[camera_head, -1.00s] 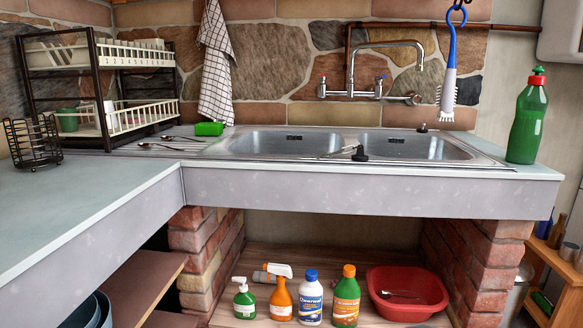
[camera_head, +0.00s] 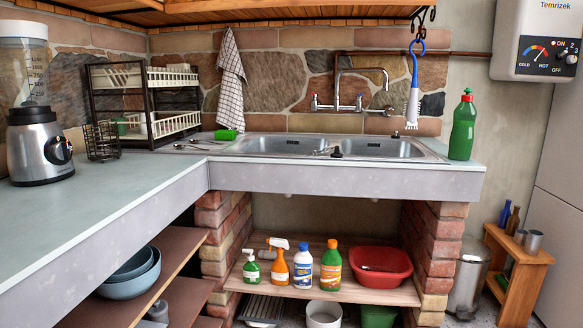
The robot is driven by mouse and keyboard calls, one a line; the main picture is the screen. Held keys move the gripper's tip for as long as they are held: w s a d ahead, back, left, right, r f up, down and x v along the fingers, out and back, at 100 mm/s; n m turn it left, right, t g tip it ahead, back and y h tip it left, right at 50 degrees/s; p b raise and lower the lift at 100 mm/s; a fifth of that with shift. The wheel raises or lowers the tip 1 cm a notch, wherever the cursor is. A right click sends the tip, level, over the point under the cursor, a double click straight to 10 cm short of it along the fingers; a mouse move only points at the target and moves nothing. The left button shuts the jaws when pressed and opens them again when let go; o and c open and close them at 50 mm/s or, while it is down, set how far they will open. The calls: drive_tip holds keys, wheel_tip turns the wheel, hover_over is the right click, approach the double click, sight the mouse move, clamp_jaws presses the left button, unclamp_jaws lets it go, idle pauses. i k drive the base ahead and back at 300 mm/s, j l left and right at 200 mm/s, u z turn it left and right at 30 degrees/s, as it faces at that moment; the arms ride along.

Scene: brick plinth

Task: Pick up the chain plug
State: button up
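A small black plug (camera_head: 337,152) stands at the front of the steel double sink (camera_head: 455,161), near the divider between the basins. A thin metallic piece lies just left of it; I cannot tell if it is a chain. A second small dark plug-like piece (camera_head: 396,134) sits at the sink's back edge, right of the tap. Both are small, and I cannot tell which is the chain plug. My gripper is not in view.
A tap (camera_head: 337,92) rises behind the basins. A green bottle (camera_head: 463,128) stands right of the sink, with a hanging brush (camera_head: 413,95) near it. A green sponge (camera_head: 226,134) and cutlery lie left. A blender (camera_head: 40,150) stands on the left counter, whose middle is clear.

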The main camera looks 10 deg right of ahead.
sight(336, 154)
drive_tip(key=i, duration=1)
